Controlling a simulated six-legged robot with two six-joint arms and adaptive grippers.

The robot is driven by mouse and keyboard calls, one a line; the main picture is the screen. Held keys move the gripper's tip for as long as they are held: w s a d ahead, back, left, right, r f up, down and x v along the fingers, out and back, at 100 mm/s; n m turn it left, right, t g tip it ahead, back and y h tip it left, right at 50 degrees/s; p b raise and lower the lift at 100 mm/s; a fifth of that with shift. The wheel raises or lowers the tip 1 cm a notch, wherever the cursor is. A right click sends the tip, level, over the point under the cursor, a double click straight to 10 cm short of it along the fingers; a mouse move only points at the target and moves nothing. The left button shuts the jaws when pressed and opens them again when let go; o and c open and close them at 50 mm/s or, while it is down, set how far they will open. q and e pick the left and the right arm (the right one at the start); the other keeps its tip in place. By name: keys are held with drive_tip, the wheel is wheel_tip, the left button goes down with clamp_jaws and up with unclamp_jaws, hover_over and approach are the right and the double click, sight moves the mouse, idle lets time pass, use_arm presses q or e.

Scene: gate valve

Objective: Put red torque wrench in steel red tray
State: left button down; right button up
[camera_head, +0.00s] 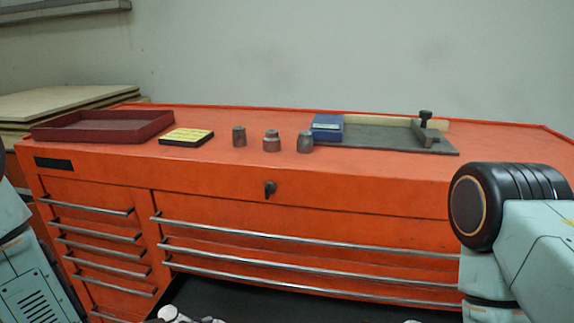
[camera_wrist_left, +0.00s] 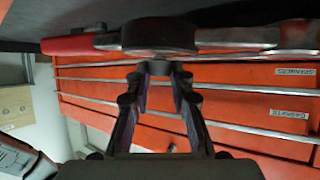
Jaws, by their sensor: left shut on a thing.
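The red torque wrench (camera_wrist_left: 80,45) crosses the top of the left wrist view, with its red grip at the left, a dark round part in the middle and a grey metal length to the right. My left gripper (camera_wrist_left: 158,68) is shut on it at the dark round part. The head view shows neither the wrench nor my grippers. The dark red steel tray (camera_head: 103,126) lies at the left end of the orange chest top, and its visible floor is empty. My right gripper is out of view.
On the orange tool chest (camera_head: 300,215) are a yellow pad (camera_head: 186,137), several grey sockets (camera_head: 271,141), a blue box (camera_head: 327,127) and a dark mat (camera_head: 385,138) with a dark upright tool (camera_head: 425,128). Drawer handles (camera_head: 300,235) stick out in front. Wooden boards (camera_head: 60,101) are stacked behind left.

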use_arm(q)
drive_tip(key=s+a+r+m+g+h, duration=0.1)
drive_tip(key=s+a+r+m, duration=0.1)
drive_tip(key=r, duration=0.7)
drive_tip(key=shift+s+r+g+h, duration=0.15)
drive_tip(key=shift+s+g+h, duration=0.25)
drive_tip(key=shift+s, duration=0.3)
drive_tip(key=shift+a, duration=0.1)
